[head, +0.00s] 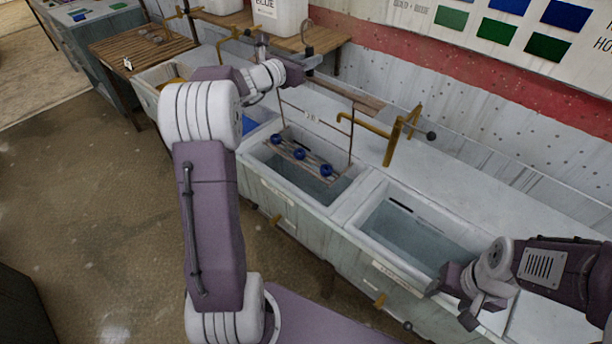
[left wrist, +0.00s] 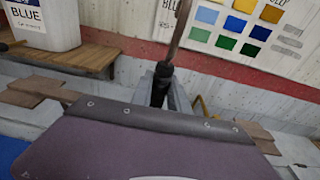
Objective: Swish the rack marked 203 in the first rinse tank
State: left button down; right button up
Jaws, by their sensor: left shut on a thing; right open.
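My left gripper (head: 303,68) is shut on the dark grip of a rack handle (left wrist: 163,84), whose rod rises above the jaws. In the head view, the rack (head: 316,116) hangs below this gripper, with a small tag on its top bar too small to read surely. Its lower slats carry blue ring-like pieces (head: 299,154). These are over the middle tank (head: 342,197), which holds clear water; I cannot tell whether they touch it. My right gripper (head: 455,306) is open and empty, low at the right beside another water tank (head: 372,243).
A brass tap (head: 392,137) stands behind the tanks, near the rack. A white BLUE container (head: 279,14) stands on a wooden shelf at the back. Floor at left is clear.

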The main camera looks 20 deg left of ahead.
pick_arm(q)
notch_tip(320, 180, down, 18)
jog(key=b, duration=1.8)
jog(key=shift+b+v, duration=0.55)
jog(key=shift+v, duration=0.2)
jog(key=shift+f, duration=0.15)
